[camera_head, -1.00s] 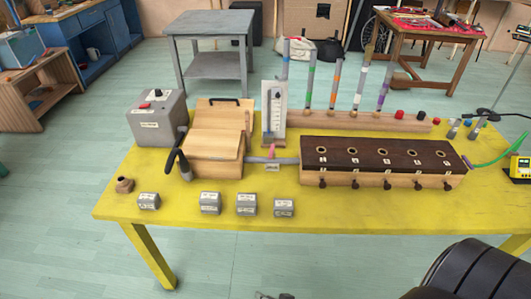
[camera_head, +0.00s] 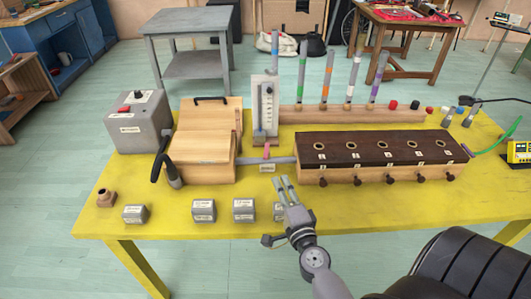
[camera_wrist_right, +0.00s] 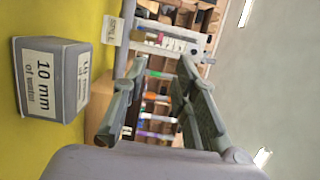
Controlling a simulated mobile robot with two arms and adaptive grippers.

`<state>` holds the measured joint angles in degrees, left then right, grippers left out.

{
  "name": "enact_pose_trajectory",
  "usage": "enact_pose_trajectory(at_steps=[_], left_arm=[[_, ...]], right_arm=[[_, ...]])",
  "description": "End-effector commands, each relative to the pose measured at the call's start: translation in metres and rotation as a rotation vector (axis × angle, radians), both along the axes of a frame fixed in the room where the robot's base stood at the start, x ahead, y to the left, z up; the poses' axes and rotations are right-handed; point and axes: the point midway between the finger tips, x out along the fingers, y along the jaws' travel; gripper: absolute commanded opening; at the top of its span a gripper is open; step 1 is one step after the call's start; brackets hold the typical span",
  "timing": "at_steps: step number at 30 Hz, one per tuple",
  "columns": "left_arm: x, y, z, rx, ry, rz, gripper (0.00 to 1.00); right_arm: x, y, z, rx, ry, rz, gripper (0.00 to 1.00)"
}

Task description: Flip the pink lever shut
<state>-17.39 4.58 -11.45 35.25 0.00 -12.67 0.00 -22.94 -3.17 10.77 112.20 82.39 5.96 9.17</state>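The small pink lever (camera_head: 267,151) stands up from the grey pipe (camera_head: 281,160) between the wooden bellows box (camera_head: 200,160) and the dark-topped wooden wind chest (camera_head: 380,149). A small label plate (camera_head: 267,168) sits just below it. My right gripper (camera_head: 282,181) is over the front of the yellow table, a little in front of the lever and apart from it. In the right wrist view the gripper's two fingers (camera_wrist_right: 160,70) are spread with nothing between them. The lever is hard to make out there. My left gripper is not in view.
Grey weight blocks (camera_head: 204,211) line the yellow table's front (camera_head: 160,227); one, labelled "10 mm of water" (camera_wrist_right: 50,78), is close beside the right gripper. A gauge stand (camera_head: 265,107) and upright pipes (camera_head: 327,75) stand behind the lever. A grey control box (camera_head: 139,122) is at left.

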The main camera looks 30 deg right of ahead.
Motion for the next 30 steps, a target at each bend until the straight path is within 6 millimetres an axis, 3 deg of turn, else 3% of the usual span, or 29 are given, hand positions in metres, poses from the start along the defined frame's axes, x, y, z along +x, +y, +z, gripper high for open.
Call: enact_pose_trajectory(at_steps=[8, 18, 24, 30], left_arm=[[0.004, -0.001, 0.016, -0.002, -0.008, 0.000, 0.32], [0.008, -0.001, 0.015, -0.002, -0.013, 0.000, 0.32], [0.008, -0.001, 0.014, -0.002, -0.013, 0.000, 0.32], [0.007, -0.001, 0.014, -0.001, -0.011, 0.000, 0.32]], right_arm=[[0.059, -0.017, 0.003, -0.002, -0.002, 0.002, 0.27], [0.122, -0.036, 0.000, -0.003, -0.001, 0.003, 0.27], [0.138, -0.041, 0.000, -0.004, 0.001, 0.003, 0.27], [0.140, -0.042, 0.000, -0.003, 0.001, 0.003, 0.27]])
